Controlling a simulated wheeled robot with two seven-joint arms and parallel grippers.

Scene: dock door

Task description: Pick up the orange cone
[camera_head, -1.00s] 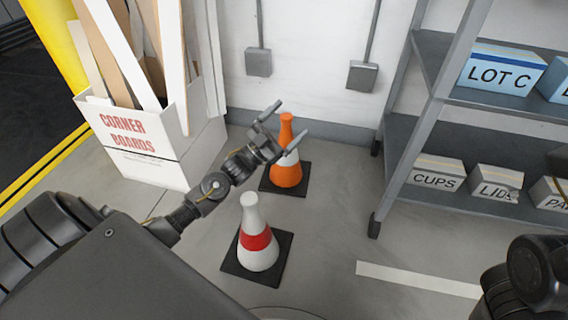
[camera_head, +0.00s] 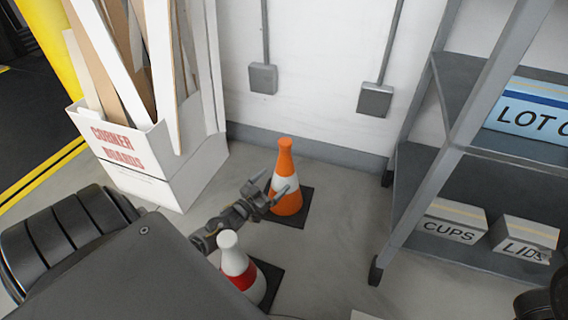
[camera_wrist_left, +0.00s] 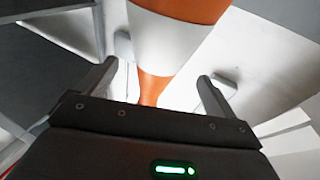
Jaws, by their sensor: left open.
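The orange cone (camera_head: 286,159) stands upright on its black square base against the wall, with a white band round its middle. In the left wrist view the cone (camera_wrist_left: 151,88) appears large, in front of and between the two fingers. My left gripper (camera_head: 274,185) is open, beside the cone in the head view, its fingers pointing toward the white band. The cone is not gripped, and I cannot tell if a finger touches it. My right gripper is not in view.
A white cone with a red band (camera_head: 239,265) stands close below my left arm. A corner-boards box (camera_head: 150,165) is at left. A grey shelf rack (camera_head: 428,205) with cartons (camera_head: 451,222) stands at right. Open floor (camera_head: 330,215) lies between cone and rack.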

